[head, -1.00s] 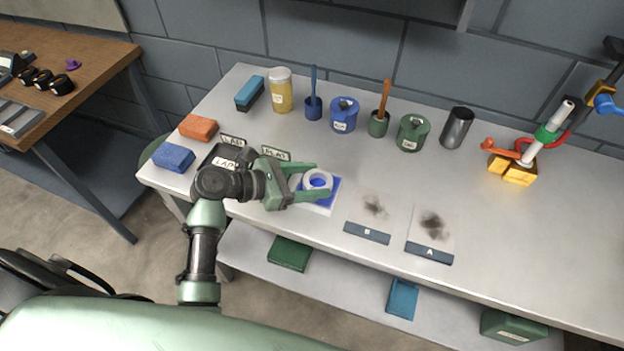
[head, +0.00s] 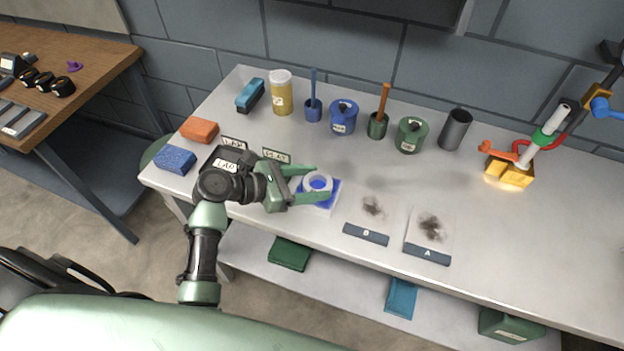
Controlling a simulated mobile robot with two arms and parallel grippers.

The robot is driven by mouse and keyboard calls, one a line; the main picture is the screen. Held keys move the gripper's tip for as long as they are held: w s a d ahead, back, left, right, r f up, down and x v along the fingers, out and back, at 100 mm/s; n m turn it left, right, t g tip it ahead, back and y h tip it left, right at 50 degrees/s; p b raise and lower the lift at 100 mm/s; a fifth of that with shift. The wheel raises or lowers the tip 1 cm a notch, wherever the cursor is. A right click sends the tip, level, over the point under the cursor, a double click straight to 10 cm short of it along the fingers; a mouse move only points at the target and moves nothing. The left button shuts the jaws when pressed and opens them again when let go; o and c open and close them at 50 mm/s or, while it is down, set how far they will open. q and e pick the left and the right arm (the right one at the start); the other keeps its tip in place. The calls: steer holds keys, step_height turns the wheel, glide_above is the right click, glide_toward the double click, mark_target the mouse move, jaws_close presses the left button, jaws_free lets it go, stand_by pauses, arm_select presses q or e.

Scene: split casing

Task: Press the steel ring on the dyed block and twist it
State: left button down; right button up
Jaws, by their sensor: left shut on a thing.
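The steel ring (head: 317,180) is a pale, thick ring on the blue-dyed block (head: 333,187), with blue showing through its middle. The block has a white front edge and sits on the bench near its front. My left gripper (head: 316,183) reaches in from the left, its green fingers on either side of the ring and shut on it. The ring looks low against the dyed face; whether it presses fully flat cannot be told. My right gripper is not in view.
Smudged plates B (head: 370,209) and A (head: 430,227) lie to the right. A blue pot (head: 343,118), a green pot (head: 410,136), a yellow jar (head: 281,93) and a dark cup (head: 455,129) stand behind. An orange block (head: 199,130) and a blue sponge (head: 174,160) lie left.

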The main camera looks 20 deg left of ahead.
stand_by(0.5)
arm_select(q)
steer(key=shift+s+f, duration=0.1)
steer(key=shift+f, duration=0.4)
stand_by(0.4)
steer(key=shift+s+d+f+n+t+y+p, duration=0.1)
steer(key=shift+n+t+y+p, duration=0.2)
steer(key=shift+n+y+p, duration=0.35)
steer(key=shift+n+t+y+p, duration=0.35)
steer(key=shift+n+t+p, duration=0.1)
steer(key=shift+p, duration=0.55)
steer(key=shift+m+g+h, duration=0.85)
steer(key=shift+m+h, duration=0.05)
steer(key=shift+m, duration=0.2)
